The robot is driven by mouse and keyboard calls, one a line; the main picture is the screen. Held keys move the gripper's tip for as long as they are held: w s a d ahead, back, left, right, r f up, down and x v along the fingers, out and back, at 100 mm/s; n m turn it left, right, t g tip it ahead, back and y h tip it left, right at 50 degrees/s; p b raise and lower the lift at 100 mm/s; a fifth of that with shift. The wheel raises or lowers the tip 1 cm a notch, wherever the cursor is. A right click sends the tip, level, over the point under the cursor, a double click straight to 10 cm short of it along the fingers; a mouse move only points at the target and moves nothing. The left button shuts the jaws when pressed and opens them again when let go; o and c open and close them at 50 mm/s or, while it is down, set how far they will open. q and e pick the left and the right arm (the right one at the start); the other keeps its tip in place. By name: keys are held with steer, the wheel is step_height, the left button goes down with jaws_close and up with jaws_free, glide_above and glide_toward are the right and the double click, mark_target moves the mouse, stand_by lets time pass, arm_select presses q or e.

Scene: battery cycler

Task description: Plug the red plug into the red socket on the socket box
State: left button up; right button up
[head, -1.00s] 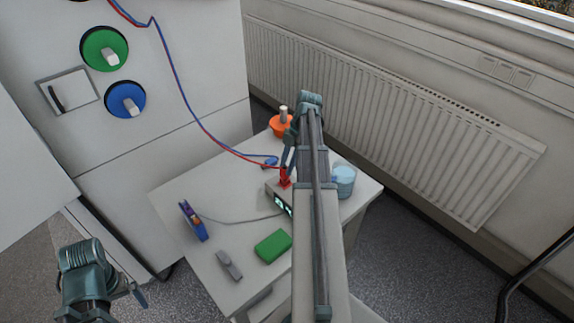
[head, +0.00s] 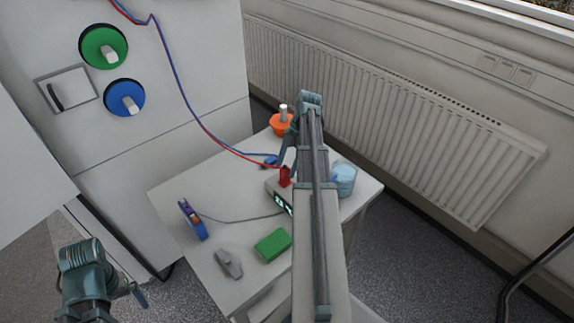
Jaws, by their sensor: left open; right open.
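The red plug (head: 285,177) stands upright on top of the socket box (head: 272,188), at the red socket, which it hides. The red cable runs to it from the upper left. The box is partly covered by my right arm. My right gripper (head: 287,153) is open, just above and behind the red plug, and looks clear of it; my arm hides part of the jaws. The blue plug (head: 270,161) lies on the table behind the box. My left gripper (head: 138,293) is open and empty at the lower left, away from the table.
The table (head: 185,185) also holds an orange bowl (head: 279,126), a light-blue cup (head: 344,180), a green block (head: 273,245), a grey tool (head: 228,263) and a blue meter-like device (head: 193,219). A white cabinet (head: 190,60) stands behind left, a radiator (head: 400,120) right.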

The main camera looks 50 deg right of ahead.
steer(key=p+v, duration=1.2)
steer(key=v, duration=0.1)
steer(key=shift+r+p, duration=0.4)
steer(key=shift+d, duration=0.1)
steer(key=w+a+f+m+g+h+b, duration=0.1)
steer(key=w+a+f+m, duration=0.15)
steer(key=a, duration=1.25)
steer(key=w+a+f+m+g+h+b, duration=0.15)
steer(key=w+a+m, duration=0.25)
steer(key=a, duration=1.1)
steer(key=s+a+f+m+t+h+b, duration=0.1)
steer(key=s+a+m, duration=0.2)
steer(key=a, duration=0.8)
steer(key=s+a+f+m+t+h, duration=0.1)
steer(key=s+a, duration=0.5)
steer(key=a, duration=0.6)
steer(key=shift+m+h+b, duration=0.4)
steer(key=shift+m+h, duration=0.25)
steer(key=shift+m, duration=0.6)
